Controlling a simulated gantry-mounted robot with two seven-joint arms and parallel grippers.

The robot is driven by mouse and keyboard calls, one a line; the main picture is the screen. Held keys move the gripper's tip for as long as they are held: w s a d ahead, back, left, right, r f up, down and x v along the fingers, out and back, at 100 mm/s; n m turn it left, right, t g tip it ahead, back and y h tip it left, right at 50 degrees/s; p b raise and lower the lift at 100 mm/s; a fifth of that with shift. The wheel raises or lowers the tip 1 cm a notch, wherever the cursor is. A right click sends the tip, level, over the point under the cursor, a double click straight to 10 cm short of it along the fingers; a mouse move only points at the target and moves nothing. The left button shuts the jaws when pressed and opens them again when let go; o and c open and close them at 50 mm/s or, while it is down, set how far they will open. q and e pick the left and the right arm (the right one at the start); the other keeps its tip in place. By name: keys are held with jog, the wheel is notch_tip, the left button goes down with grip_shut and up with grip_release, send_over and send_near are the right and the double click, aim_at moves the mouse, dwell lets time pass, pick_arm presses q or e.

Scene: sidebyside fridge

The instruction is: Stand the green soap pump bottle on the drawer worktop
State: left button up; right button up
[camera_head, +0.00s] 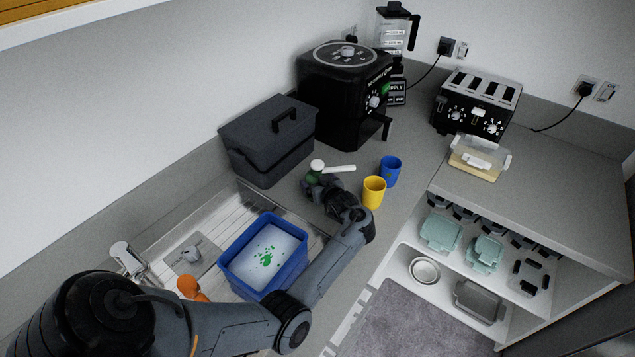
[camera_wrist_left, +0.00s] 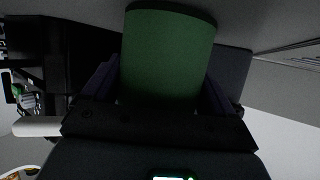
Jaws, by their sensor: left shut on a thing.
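The green soap pump bottle (camera_wrist_left: 166,55) fills the middle of the left wrist view, between the two fingers of my left gripper (camera_wrist_left: 160,90). The bottle is over the grey worktop (camera_head: 345,150) between the dark bin and the cups. I cannot tell whether its base touches the surface. My right gripper is not in view.
A yellow cup (camera_head: 374,192) and a blue cup (camera_head: 390,171) stand right of the gripper. A dark lidded bin (camera_head: 268,140) and a black air fryer (camera_head: 343,95) stand behind. A blue tub (camera_head: 262,256) sits at the sink. A toaster (camera_head: 478,102) and butter dish (camera_head: 479,158) stand right.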

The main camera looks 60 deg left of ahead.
pick_arm(q)
jog(key=o, duration=1.2)
jog(key=shift+f, duration=0.1)
jog(key=v, duration=1.2)
jog(key=shift+r, duration=0.2)
